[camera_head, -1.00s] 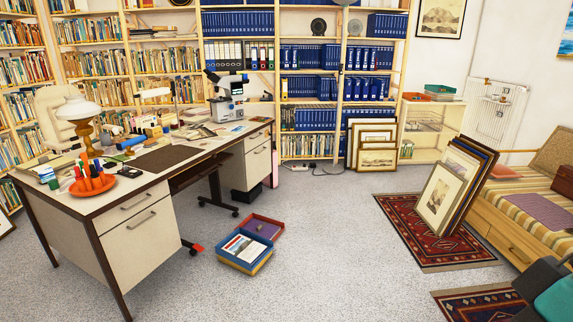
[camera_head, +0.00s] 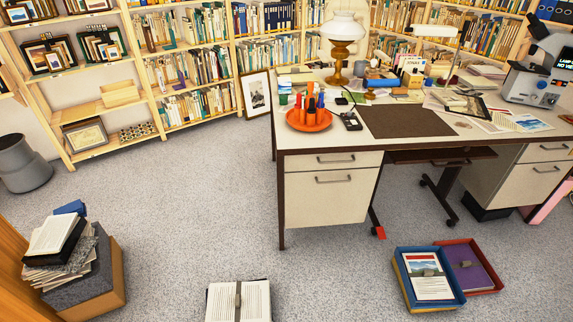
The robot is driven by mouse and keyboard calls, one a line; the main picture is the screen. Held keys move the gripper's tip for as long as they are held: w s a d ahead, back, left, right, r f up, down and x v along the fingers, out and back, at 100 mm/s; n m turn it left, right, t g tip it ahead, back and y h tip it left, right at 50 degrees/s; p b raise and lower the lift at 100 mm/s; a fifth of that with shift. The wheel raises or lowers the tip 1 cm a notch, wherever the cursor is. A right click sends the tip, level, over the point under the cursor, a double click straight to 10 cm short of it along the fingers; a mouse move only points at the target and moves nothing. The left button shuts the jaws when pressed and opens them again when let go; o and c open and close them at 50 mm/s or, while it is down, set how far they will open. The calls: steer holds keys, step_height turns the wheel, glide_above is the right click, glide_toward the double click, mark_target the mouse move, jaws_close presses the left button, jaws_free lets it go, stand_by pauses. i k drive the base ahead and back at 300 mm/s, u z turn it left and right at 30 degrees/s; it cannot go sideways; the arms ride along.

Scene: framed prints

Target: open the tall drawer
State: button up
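The desk (camera_head: 310,135) stands right of centre, with a cream drawer unit under each end. In the left unit, a tall drawer (camera_head: 328,205) with a dark bar handle (camera_head: 333,180) sits below a shallow drawer (camera_head: 328,161). Both fronts look flush and shut. The right unit (camera_head: 520,180) also has a shallow drawer above a taller one, both seemingly shut and partly cut off by the frame edge. My gripper is not in view.
Clear carpet (camera_head: 200,220) lies left of and before the desk. A box with books (camera_head: 95,285) stands lower left.

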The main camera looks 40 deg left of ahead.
mark_target(313, 198)
steer(key=u, duration=0.75)
steer(key=i, duration=1.35)
steer(key=u, duration=0.65)
